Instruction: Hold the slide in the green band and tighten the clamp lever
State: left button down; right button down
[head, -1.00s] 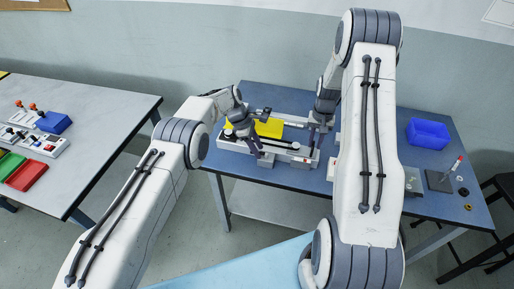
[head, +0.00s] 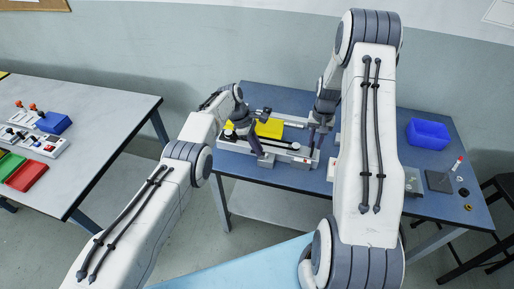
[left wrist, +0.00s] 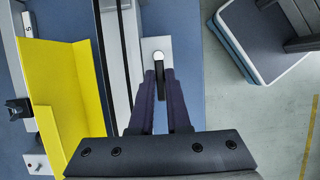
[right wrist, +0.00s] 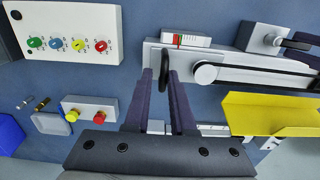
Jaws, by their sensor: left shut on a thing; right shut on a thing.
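The gantry unit, a pale rail with a dark belt (right wrist: 260,74), stands on the blue table in the head view. My left gripper (left wrist: 162,76) is shut on the black clamp lever (left wrist: 159,73), which hangs from a round silver pivot on a pale plate. My right gripper (right wrist: 161,76) is shut on a black oval handle (right wrist: 165,67) at the rail's end. A small scale with green and red marks (right wrist: 179,40) sits just behind that handle. I cannot make out the slide's position against the green band.
A yellow angled sheet (head: 269,128) lies along the rail. A panel with coloured knobs (right wrist: 68,30) and a box with yellow and red buttons (right wrist: 85,115) are near my right gripper. A blue bin (head: 428,133) stands at the right; another table (head: 90,105) is at the left.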

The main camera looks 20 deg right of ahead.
jog(key=shift+d, duration=0.15)
pick_arm(q)
jog(key=c, duration=0.9)
grip_release()
jog(key=v, duration=1.2)
pick_arm(e)
jog(key=c, duration=0.9)
grip_release()
jog(key=shift+d, duration=0.1)
jog(key=shift+a, duration=0.2)
